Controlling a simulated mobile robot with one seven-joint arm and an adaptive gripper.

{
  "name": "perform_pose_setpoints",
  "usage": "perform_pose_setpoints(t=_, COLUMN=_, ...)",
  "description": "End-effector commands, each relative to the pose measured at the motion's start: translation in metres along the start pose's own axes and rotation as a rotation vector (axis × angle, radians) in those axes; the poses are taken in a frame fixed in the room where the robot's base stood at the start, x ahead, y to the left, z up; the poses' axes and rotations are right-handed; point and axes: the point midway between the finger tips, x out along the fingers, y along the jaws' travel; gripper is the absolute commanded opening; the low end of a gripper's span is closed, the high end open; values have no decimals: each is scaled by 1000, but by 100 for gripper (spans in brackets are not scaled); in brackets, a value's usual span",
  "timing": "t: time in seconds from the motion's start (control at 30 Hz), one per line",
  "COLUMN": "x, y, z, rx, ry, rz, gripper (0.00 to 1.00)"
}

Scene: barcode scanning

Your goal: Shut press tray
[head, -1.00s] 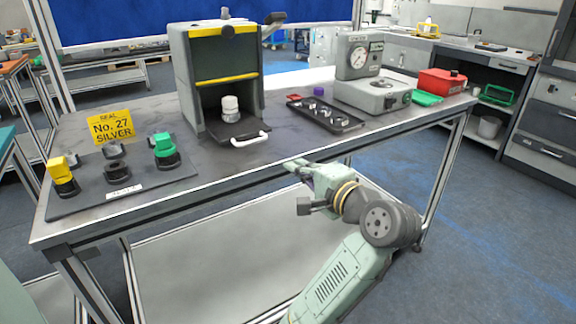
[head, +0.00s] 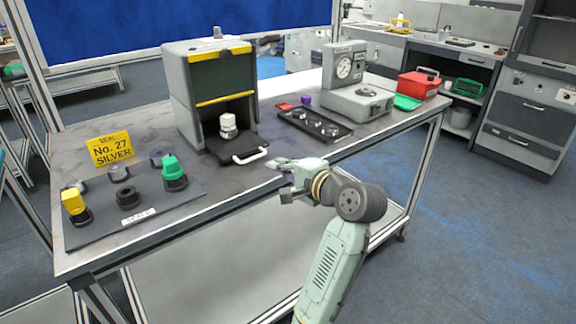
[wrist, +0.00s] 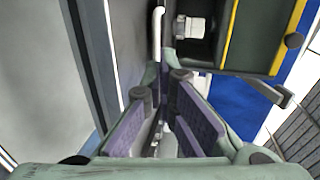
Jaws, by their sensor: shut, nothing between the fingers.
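The press (head: 210,95) is a grey box with yellow-edged trim standing on the table. Its dark tray (head: 228,148) is pulled out at the front, with a white handle (head: 250,156) along its outer edge. A white and metallic piece (head: 228,126) stands upright on the tray. My gripper (head: 272,164) is shut and empty, just to the right of the handle at the table's front edge, apart from it in the head view. In the wrist view, my gripper (wrist: 166,72) points toward the handle (wrist: 157,45); I cannot tell whether they touch.
A seal board (head: 130,205) with yellow, black and green seals lies at left by a yellow sign (head: 110,149). A black tray of small parts (head: 315,126), a dial gauge stand (head: 352,85) and a red box (head: 418,85) stand at right.

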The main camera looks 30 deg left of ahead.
Motion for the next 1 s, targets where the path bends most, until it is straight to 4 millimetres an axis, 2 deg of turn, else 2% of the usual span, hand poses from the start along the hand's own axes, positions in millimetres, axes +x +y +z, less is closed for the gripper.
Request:
perform_pose_setpoints(t=0.03, x=12, y=-2, z=2, rx=2, ry=-5, rz=2, gripper=0)
perform_pose_setpoints(t=0.2, x=45, y=-3, z=1, rx=2, ry=-3, rz=2, gripper=0)
perform_pose_setpoints(t=0.4, x=69, y=-2, z=0, rx=1, ry=-1, rz=0, gripper=0)
perform_pose_setpoints(t=0.57, x=76, y=0, z=0, rx=1, ry=1, rz=-1, gripper=0)
perform_pose_setpoints(t=0.87, x=76, y=0, z=0, rx=0, ry=1, rz=-1, gripper=0)
perform_pose_setpoints(t=1.0, x=90, y=-4, z=0, rx=2, ry=-3, rz=-1, gripper=0)
